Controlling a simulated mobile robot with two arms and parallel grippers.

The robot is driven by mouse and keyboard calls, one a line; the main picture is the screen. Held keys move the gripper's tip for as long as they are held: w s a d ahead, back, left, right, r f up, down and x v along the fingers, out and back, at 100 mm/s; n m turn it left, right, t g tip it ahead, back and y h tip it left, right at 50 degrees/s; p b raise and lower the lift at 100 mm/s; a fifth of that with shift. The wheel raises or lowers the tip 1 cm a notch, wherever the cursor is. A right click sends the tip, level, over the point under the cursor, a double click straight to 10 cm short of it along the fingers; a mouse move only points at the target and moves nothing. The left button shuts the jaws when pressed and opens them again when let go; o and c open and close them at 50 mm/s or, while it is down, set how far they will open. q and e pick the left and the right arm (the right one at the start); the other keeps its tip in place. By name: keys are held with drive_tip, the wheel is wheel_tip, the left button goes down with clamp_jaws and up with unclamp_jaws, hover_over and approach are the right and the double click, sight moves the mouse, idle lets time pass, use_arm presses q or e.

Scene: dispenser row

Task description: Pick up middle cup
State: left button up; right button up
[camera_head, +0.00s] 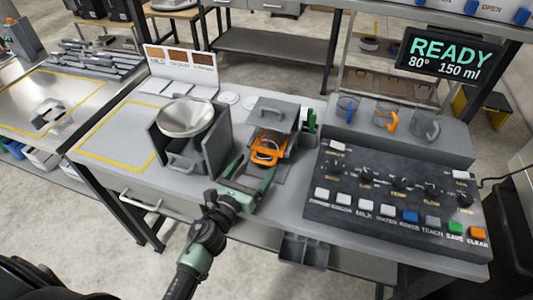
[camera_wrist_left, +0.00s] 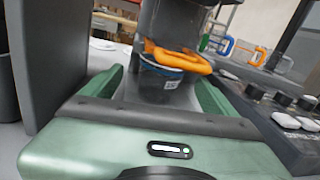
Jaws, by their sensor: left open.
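Three clear cups stand in a row on the ledge above the control panel. One has a blue handle (camera_head: 347,106), the middle cup has an orange handle (camera_head: 388,120), and one has a grey handle (camera_head: 426,127). Another orange-handled container (camera_head: 266,153) sits in the dispenser bay. The wrist view shows its dark body and label below the orange handle (camera_wrist_left: 180,60). My left gripper (camera_head: 250,178) is open and empty in front of this bay, with fingers pointing at the container. The ledge cups are small in the wrist view, at upper right, including the orange-handled one (camera_wrist_left: 255,56).
A metal bowl (camera_head: 186,117) rests in a dark holder left of the gripper. A button-and-knob panel (camera_head: 400,195) lies to the right, below a READY display (camera_head: 447,57). A yellow-outlined area (camera_head: 118,140) on the left of the bench is clear.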

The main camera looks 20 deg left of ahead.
sight(265, 156)
use_arm(q)
drive_tip(key=w, duration=0.2)
drive_tip(key=w+d+p, duration=0.1)
drive_tip(key=w, duration=0.2)
drive_tip(key=shift+w+d+f, duration=0.1)
drive_tip(key=shift+w+d, duration=0.15)
drive_tip(key=shift+w, duration=0.1)
drive_tip(key=c, duration=1.4)
drive_tip(key=shift+a, duration=0.15)
